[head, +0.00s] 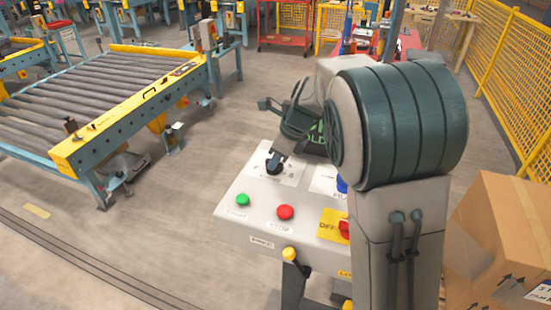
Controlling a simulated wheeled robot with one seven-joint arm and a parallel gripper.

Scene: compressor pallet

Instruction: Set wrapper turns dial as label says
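A grey control panel (232,225) stands in front of me in the head view. A black dial (273,166) sits on a white plate at its upper left. My gripper (278,157) points down at the dial, with its fingertips at or just above it. I cannot tell whether they touch it or how far apart they are. The dial's scale and pointer are too small to read. A cardboard box (500,235) at the right bears a white label (540,292), cut off by the picture edge, its text unreadable here.
The panel also has a green start button (242,200), a red stop button (285,212), a blue button (342,185) and a red knob (344,229) on yellow. A dark display with green letters is partly hidden by my arm. A roller conveyor (110,90) stands left, yellow fencing (515,75) right.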

